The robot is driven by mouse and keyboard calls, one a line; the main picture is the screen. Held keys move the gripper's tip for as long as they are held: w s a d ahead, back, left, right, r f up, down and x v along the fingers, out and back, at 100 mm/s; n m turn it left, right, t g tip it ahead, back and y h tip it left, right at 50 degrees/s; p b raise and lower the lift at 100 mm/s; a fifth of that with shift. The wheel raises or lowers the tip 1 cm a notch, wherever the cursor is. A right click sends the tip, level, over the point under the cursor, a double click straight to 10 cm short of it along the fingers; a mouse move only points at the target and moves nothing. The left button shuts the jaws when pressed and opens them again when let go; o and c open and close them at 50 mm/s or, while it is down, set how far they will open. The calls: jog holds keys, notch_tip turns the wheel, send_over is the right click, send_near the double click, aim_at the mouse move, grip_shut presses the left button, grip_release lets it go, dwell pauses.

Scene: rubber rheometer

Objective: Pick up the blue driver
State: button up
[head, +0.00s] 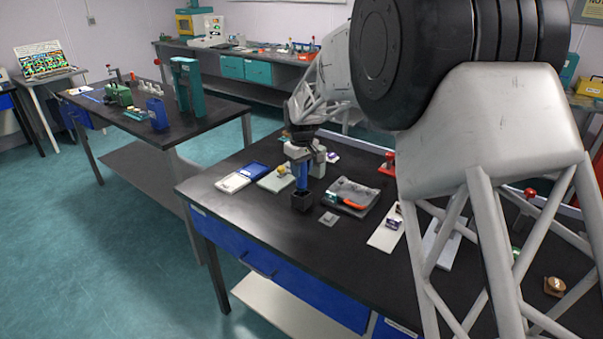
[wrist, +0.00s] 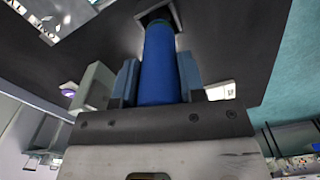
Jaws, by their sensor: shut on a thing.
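The blue driver (wrist: 160,65) is a blue cylinder and stands out from between my gripper's fingers in the wrist view. In the head view the blue driver (head: 302,177) is upright, with its lower end at a small black square holder (head: 301,202) on the table. My gripper (wrist: 158,80) is shut on the driver, one finger on each side of it. In the head view my gripper (head: 301,163) points down over the holder. The driver's lower end is hidden in the holder; I cannot tell how deep it sits.
A grey tray (head: 357,190) with an orange-handled tool is to the right, and a small grey plate (head: 328,219) lies in front. The table's front left is clear.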

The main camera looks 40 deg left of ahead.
notch_tip(320, 180, up, 9)
dwell(0.5)
jog(key=shift+w, duration=0.1)
dwell(0.5)
jog(key=w+d+r, duration=0.1)
jog(key=w+d, duration=0.6)
jog(key=w, duration=0.6)
jog(key=shift+w, duration=0.25)
jog(key=shift+d+r, duration=0.1)
